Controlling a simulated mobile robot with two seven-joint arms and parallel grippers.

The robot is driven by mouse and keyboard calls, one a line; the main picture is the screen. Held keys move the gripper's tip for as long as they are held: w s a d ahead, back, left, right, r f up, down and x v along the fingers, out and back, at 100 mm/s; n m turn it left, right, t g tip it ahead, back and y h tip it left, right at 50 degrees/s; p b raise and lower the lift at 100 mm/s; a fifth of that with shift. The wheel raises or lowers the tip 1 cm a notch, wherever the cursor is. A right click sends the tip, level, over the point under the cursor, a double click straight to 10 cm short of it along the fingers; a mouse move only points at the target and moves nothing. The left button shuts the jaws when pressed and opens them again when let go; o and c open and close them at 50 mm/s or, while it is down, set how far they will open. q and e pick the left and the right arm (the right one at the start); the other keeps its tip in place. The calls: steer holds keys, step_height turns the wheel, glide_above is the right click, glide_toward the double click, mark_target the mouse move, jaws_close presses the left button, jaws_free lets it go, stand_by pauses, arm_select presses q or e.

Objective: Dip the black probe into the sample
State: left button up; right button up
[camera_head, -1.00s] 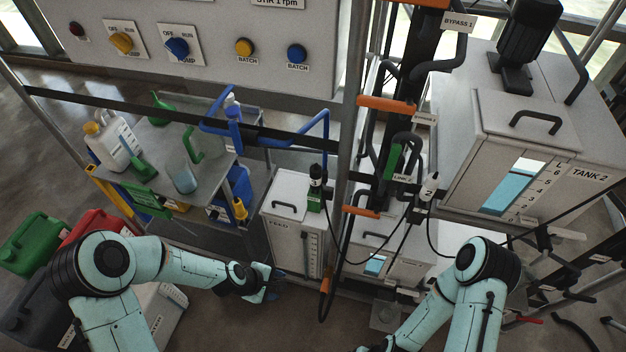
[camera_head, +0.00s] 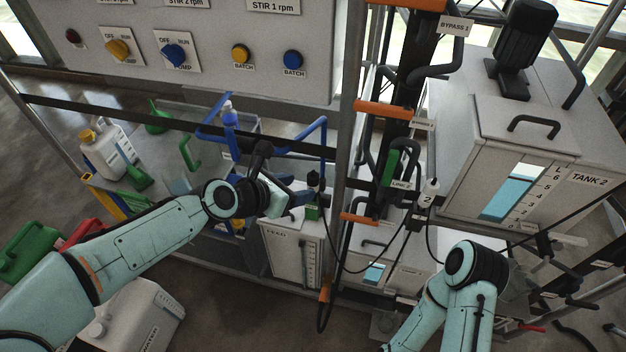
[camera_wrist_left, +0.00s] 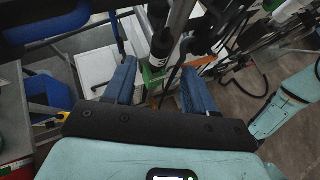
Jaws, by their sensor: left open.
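The black probe (camera_head: 313,179) stands upright in a green holder (camera_head: 313,212) by the FEED tank, with a dark cable hanging beside it. In the left wrist view the probe (camera_wrist_left: 160,46) shows a white label and lies just beyond and between my fingers. My left gripper (camera_head: 301,197) is open and empty, close to the probe on its left; its blue fingers (camera_wrist_left: 158,70) also show in the left wrist view. A clear beaker (camera_head: 176,183) with bluish liquid, perhaps the sample, stands on the grey bench, partly hidden by my left arm. My right gripper is out of view.
The FEED tank (camera_head: 283,246) stands below the holder. A white probe marked 2 (camera_head: 428,191) hangs to the right. Blue pipes (camera_head: 310,138), an orange-clamped post (camera_head: 345,150) and a dark rail crowd the space. A white jug (camera_head: 105,150) stands on the bench.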

mark_target(309, 185)
arm_select(q)
steer(key=p+x, duration=0.2)
steer(key=x, duration=0.3)
steer(key=shift+w+d+p, duration=0.2)
steer(key=shift+p, duration=0.15)
steer(key=shift+w+d+f, duration=0.3)
steer(key=shift+d+f, duration=0.05)
steer(key=shift+f, duration=0.2)
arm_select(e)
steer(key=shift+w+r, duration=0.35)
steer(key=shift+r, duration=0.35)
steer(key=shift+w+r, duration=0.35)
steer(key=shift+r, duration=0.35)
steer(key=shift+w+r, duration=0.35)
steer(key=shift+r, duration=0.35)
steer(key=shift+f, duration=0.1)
arm_select(q)
jaws_close()
